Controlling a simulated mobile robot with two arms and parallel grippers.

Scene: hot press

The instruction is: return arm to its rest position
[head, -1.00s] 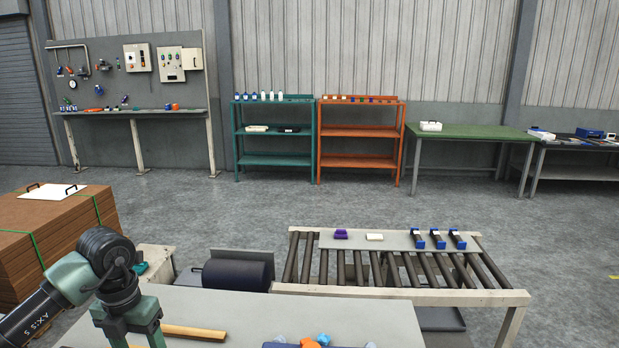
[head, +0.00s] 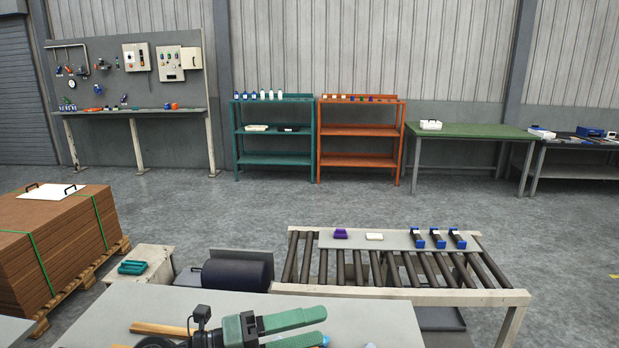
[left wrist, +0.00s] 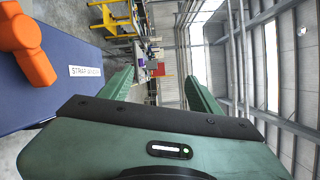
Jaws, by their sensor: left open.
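My left gripper (head: 318,326) is low in the middle of the head view, over the front grey table (head: 375,310). In the left wrist view, the two green fingers (left wrist: 158,85) stand apart with an empty gap. My right gripper is not in view.
A wooden handle (head: 165,329) lies on the table behind my arm. A roller conveyor (head: 400,297) stands beyond, a brown stack (head: 50,240) at left. An orange thing (left wrist: 25,45) and a labelled blue surface (left wrist: 65,75) are close in the left wrist view.

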